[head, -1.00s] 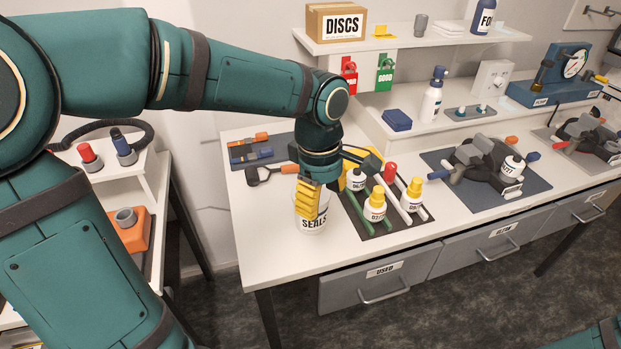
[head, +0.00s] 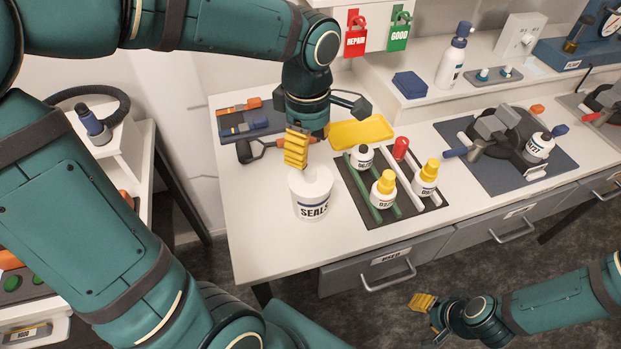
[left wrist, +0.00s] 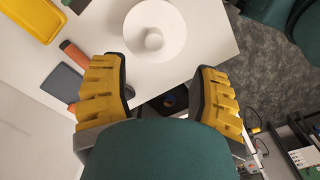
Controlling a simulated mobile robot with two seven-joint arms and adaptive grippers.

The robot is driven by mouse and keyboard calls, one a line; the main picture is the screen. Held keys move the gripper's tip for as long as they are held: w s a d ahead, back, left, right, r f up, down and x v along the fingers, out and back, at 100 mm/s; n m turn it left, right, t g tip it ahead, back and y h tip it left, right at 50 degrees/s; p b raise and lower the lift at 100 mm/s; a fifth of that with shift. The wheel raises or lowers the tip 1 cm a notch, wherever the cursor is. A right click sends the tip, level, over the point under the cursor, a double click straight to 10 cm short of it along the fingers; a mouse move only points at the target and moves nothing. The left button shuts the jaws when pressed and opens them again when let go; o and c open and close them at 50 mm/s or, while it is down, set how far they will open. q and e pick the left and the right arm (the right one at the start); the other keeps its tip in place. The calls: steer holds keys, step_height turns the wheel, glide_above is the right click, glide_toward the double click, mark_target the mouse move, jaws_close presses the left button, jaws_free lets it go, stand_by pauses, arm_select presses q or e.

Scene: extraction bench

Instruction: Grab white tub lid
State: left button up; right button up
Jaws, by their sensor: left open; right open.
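The white tub (head: 312,204) labelled SEALS stands upright near the bench's front left edge. Its white lid (head: 315,181) is on top, with the near finger partly in front of it in the head view. In the left wrist view the round lid (left wrist: 172,22) with its central knob (left wrist: 154,40) lies ahead of the fingertips. My left gripper (head: 326,130) is open and empty, beside and above the tub, apart from the lid as far as I can tell. It also shows in the left wrist view (left wrist: 157,76). My right gripper (head: 429,317) is open and empty, low in front of the bench.
A yellow tray (head: 360,132) lies behind the tub. A dark rack mat (head: 402,208) with several bottles stands close on the right. A dark-handled tool (head: 245,151) and a blue-grey mat (head: 232,120) lie at left. Bare bench lies left of the tub.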

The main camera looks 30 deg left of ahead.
mark_target(310, 171)
arm_select(q)
steer(key=f, duration=0.2)
steer(key=f+b, duration=0.1)
steer(key=f, duration=0.5)
steer(key=shift+w+f+b, duration=0.25)
steer(key=shift+w+b, duration=0.05)
steer(key=shift+w, duration=0.1)
jaws_close()
